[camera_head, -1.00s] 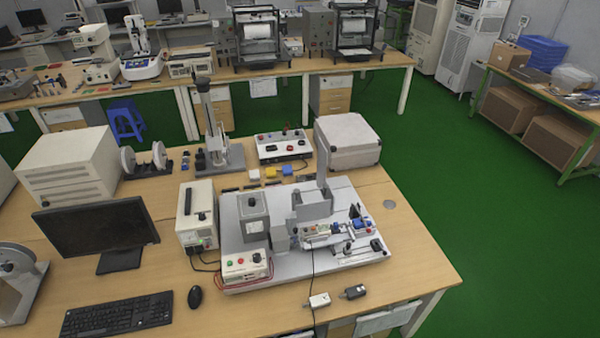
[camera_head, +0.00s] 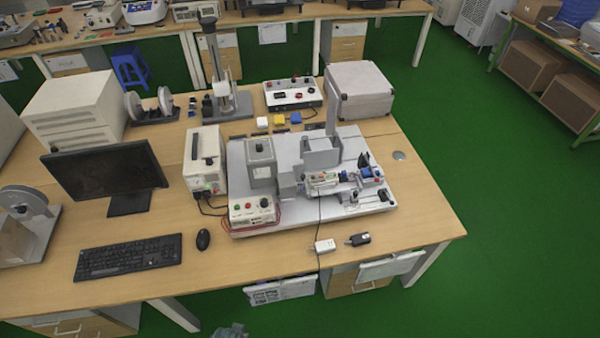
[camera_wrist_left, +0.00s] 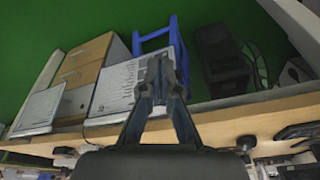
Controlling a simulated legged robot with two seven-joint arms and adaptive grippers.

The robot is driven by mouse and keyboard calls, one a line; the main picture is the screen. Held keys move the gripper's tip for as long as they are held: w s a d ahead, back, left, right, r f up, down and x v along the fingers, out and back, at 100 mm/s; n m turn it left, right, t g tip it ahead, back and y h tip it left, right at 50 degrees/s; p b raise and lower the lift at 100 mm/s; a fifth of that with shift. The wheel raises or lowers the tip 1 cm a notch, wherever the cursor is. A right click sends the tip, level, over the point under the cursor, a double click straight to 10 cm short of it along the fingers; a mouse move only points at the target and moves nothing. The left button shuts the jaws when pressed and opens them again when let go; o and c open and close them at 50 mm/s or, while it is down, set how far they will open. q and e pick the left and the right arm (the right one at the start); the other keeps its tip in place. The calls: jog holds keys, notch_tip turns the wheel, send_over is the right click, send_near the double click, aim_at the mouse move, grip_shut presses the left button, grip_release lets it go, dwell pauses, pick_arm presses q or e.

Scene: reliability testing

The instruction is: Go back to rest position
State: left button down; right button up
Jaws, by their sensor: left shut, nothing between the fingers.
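My left gripper (camera_wrist_left: 158,78) shows in the left wrist view, with its dark fingers brought together at the tips and nothing held between them. Behind the fingertips are a hanging sheet of papers (camera_wrist_left: 118,88) and a blue stool (camera_wrist_left: 160,45); I see no contact with them. In the head view a small grey part shows at the bottom edge, too cut off to identify. My right gripper is in neither view.
The wooden workbench (camera_head: 225,280) carries a test rig (camera_head: 305,175), a monitor (camera_head: 105,170), a keyboard (camera_head: 128,256) and a mouse (camera_head: 203,240). In the wrist view a wooden table edge (camera_wrist_left: 235,125) crosses below the fingertips. Green floor (camera_head: 510,240) is clear at right.

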pick_arm(q)
jog(key=s+f+g+b, duration=0.1)
jog(key=s+f+b, duration=0.15)
jog(key=f, duration=0.75)
jog(key=s+f+b, duration=0.1)
jog(key=s+f, duration=0.3)
jog(key=f, duration=0.5)
jog(key=s+a+f+b, duration=0.2)
jog(key=s+a+f, duration=0.1)
jog(key=s+f, duration=0.9)
jog(key=shift+s+a+f+g, duration=0.2)
jog(key=shift+s+f+g, duration=0.2)
jog(key=shift+s, duration=0.65)
